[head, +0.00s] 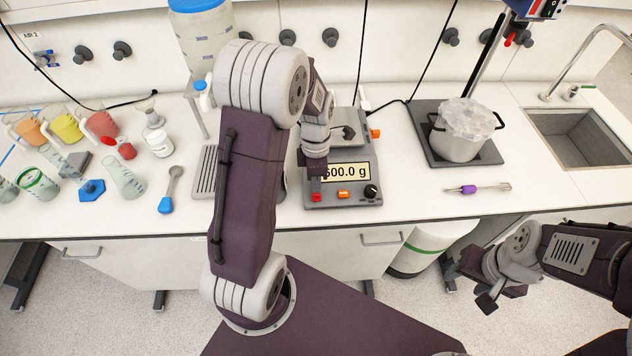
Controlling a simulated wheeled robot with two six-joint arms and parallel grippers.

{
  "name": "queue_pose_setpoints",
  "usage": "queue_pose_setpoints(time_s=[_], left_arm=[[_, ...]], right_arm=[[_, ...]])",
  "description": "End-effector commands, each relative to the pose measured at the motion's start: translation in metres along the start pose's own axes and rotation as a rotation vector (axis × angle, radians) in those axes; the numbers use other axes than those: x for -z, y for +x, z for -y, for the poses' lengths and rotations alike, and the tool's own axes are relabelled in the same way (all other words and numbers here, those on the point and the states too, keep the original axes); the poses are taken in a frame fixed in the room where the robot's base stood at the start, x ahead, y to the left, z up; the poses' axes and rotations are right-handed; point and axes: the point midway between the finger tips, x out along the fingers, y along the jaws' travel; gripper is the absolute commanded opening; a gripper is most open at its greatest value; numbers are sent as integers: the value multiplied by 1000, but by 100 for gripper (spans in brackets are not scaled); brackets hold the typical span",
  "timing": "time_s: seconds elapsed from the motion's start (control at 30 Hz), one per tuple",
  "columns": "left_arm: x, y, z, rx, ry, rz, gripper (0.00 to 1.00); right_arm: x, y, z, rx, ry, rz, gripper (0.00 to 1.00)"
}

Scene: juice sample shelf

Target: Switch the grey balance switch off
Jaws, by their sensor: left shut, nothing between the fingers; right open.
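The grey balance (343,197) stands on the bench in the middle of the head view. Its lit display (350,171) reads what looks like 600.0 g, its first digit partly hidden by my arm. On its front are a red switch (316,198), an orange button (344,194) and a black knob (371,191). An orange part (375,133) shows at its right side. My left gripper (316,187) is shut and empty, pointing down just above the red switch; I cannot tell if they touch. My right gripper (490,294) is open and empty in front of the bench.
A pot with a clear cover (462,131) stands on a dark plate right of the balance. A purple-handled whisk (478,188) lies in front of it. Juice jugs (66,128) and a blue-handled spoon (170,190) are at left. The sink (580,130) is at far right.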

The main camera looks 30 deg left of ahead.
Motion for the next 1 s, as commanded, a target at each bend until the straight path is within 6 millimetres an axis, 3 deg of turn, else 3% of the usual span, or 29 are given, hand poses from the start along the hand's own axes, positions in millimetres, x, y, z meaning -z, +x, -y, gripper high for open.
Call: queue_pose_setpoints(time_s=[0.13, 0.23, 1.0], left_arm=[[0, -1, 0, 8, -1, -1, 0], [0, -1, -2, 55, -2, -3, 0], [0, 0, 13, 59, 0, -2, 0]], right_arm=[[0, -3, 0, 0, 0, 0, 52], [2, -16, 0, 0, 0, 0, 52], [2, -18, 0, 0, 0, 0, 52]])
